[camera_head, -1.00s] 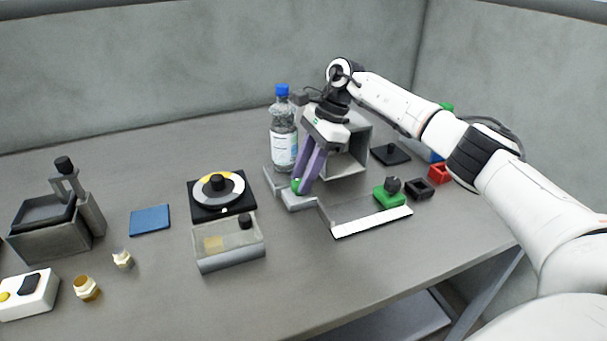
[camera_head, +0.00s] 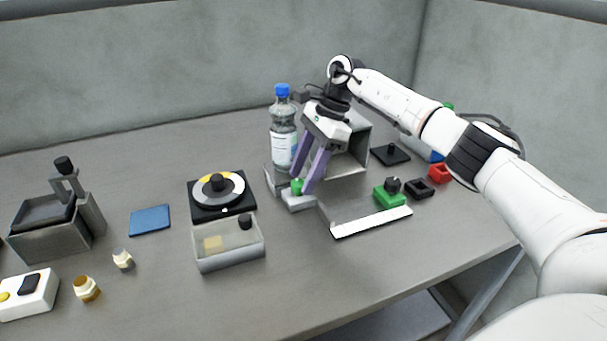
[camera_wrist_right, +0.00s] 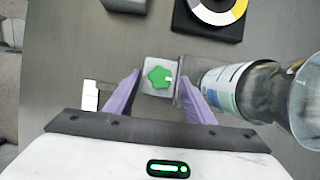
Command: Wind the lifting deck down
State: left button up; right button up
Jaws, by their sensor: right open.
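A green star-shaped knob (camera_head: 296,186) sits on a small grey block (camera_head: 298,202). It also shows from above in the right wrist view (camera_wrist_right: 158,77). My right gripper (camera_head: 302,182) is open, with its purple fingers on either side of the knob. In the wrist view a gap shows between the knob and each finger. A clear bottle (camera_head: 283,148) with a blue cap stands upright just behind the knob, on a grey platform (camera_head: 271,179) that appears to be the deck. The platform is mostly hidden by the bottle and gripper. My left gripper is not in view.
A grey open box (camera_head: 350,160) stands just right of the fingers. A dial (camera_head: 218,207) and a clear-lidded box (camera_head: 228,262) stand to the left. The front table middle is clear.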

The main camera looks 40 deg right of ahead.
jog(key=v, duration=0.9)
jog(key=shift+r, duration=0.4)
jog(key=shift+d, duration=0.1)
